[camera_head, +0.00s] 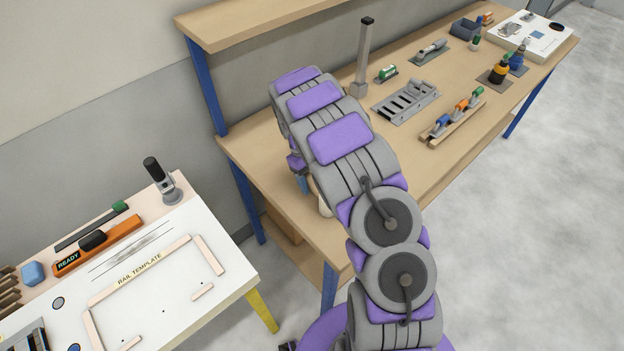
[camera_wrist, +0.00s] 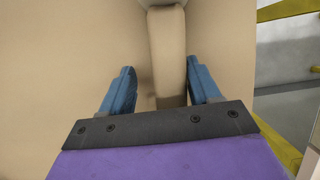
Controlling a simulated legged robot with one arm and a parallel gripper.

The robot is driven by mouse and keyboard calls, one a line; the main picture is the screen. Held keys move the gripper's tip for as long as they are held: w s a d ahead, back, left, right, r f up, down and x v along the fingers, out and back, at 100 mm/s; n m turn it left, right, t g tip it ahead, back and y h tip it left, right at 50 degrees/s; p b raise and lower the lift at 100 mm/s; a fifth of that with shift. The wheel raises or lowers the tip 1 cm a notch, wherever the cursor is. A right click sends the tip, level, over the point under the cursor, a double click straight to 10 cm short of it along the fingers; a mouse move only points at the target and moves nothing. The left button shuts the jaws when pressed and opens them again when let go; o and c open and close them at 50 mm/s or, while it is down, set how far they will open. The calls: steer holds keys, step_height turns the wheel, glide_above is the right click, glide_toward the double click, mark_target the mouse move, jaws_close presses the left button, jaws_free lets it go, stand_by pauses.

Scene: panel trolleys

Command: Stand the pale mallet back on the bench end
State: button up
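The pale mallet (camera_wrist: 167,55) shows in the wrist view as a long pale bar with a rounded part at the top edge of the picture. My gripper (camera_wrist: 162,85) has its two blue fingers apart, one on each side of the bar. A gap shows on the left of the bar; the right finger is very near it, and I cannot tell if they touch. In the head view, a pale piece (camera_head: 319,198), apparently the mallet, shows beside my arm at the near end of the wooden bench (camera_head: 345,235). My arm hides most of it and most of my gripper (camera_head: 302,184).
On the bench beyond my arm are a grey post (camera_head: 363,60), a slotted rack (camera_head: 405,101) and several tools. Open floor lies at the right.

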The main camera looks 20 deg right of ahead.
steer(key=shift+a, duration=0.55)
steer(key=shift+w+a+r, duration=0.1)
steer(key=shift+a+r, duration=0.1)
steer(key=shift+r, duration=0.05)
steer(key=v, duration=0.3)
steer(key=p+v, duration=0.1)
steer(key=v, duration=0.3)
steer(key=p+v, duration=0.1)
steer(key=v, duration=0.3)
steer(key=shift+d, duration=0.25)
steer(key=shift+a+r, duration=0.35)
steer(key=shift+r, duration=0.1)
step_height(320, 180, up, 9)
steer(key=m, duration=0.2)
glide_above(315, 187)
steer(key=s+a+r+m+t, duration=0.1)
steer(key=s+r, duration=0.4)
steer(key=s, duration=0.4)
steer(key=s+a, duration=0.2)
steer(key=s, duration=1)
steer(key=s+a+m+t+y, duration=0.1)
steer(key=s+a, duration=0.2)
steer(key=s, duration=0.9)
steer(key=shift+s, duration=0.2)
steer(key=shift+r, duration=0.1)
